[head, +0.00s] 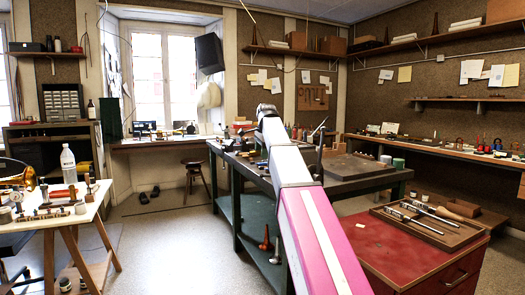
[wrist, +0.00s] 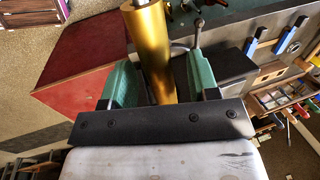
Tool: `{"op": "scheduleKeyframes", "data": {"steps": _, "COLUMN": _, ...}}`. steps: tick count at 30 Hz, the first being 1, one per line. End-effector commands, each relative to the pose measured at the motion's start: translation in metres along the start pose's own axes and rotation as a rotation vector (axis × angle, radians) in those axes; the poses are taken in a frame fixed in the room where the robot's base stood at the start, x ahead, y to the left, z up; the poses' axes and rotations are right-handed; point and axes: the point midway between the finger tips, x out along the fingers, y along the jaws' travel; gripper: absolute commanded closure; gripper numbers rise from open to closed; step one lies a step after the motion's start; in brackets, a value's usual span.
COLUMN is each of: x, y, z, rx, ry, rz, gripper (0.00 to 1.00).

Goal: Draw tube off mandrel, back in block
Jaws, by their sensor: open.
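In the wrist view a smooth brass tube (wrist: 150,45) runs from the top edge down between the green fingers of my gripper (wrist: 160,70). The jaws are open, with a gap visible beside the tube on the right. The tube's lower end is hidden behind the dark gripper bar. A short grey piece (wrist: 143,3) shows at the tube's top end; I cannot tell whether it is the mandrel. In the head view my arm hides my gripper and the tube. I cannot make out the block for certain in either view.
A green-legged workbench (head: 257,178) stands mid-room, with a thick slab (head: 355,168) on it. A red cabinet (head: 405,262) at right front carries a tray (head: 450,241) of handled tools. A cluttered trestle table (head: 62,219) stands left. The floor between is mostly clear.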

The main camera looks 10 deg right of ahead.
Motion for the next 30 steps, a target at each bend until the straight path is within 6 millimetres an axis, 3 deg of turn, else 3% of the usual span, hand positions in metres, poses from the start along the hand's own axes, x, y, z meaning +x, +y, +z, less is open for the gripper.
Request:
{"op": "scheduleKeyframes", "data": {"steps": 2, "x": 0.000, "y": 0.000, "z": 0.000, "rx": 0.000, "ry": 0.000, "rz": 0.000, "gripper": 0.48}}
{"op": "scheduleKeyframes", "data": {"steps": 6, "x": 0.000, "y": 0.000, "z": 0.000, "rx": 0.000, "ry": 0.000, "rz": 0.000, "gripper": 0.94}}
{"op": "scheduleKeyframes", "data": {"steps": 7, "x": 0.000, "y": 0.000, "z": 0.000, "rx": 0.000, "ry": 0.000, "rz": 0.000, "gripper": 1.00}}
{"op": "scheduleKeyframes", "data": {"steps": 14, "x": 0.000, "y": 0.000, "z": 0.003, "rx": 0.000, "ry": 0.000, "rz": 0.000, "gripper": 0.99}}
{"op": "scheduleKeyframes", "data": {"steps": 30, "x": 0.000, "y": 0.000, "z": 0.031, "rx": 0.000, "ry": 0.000, "rz": 0.000, "gripper": 0.99}}
